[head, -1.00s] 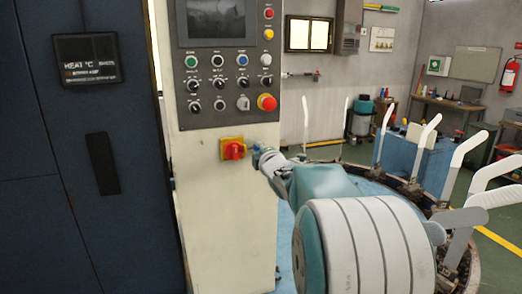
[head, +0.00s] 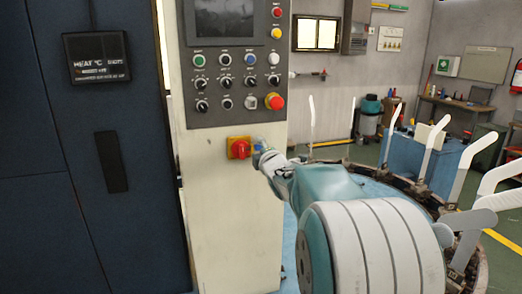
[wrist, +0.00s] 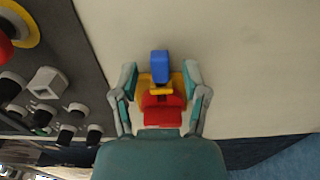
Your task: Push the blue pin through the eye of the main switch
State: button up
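The main switch is a red rotary handle (head: 239,149) on a yellow plate, low on the cream control cabinet. In the wrist view the red handle (wrist: 163,108) lies between my fingers, with yellow plate around it. The blue pin (wrist: 160,66) shows as a blue block at the fingertips, in line with the handle and touching or overlapping the yellow part. How deep it sits in the eye cannot be told. My gripper (wrist: 160,76) is open, one finger on each side of the pin with a gap at both. In the head view my gripper (head: 262,153) is just right of the switch.
Above the switch, the control panel has a red emergency button (head: 274,101), knobs and a dark screen (head: 224,16). A dark blue cabinet (head: 60,190) stands at left. A round machine with upright white sock boards (head: 478,147) stands at right.

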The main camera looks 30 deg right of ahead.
jog(key=v, duration=1.2)
dwell(0.6)
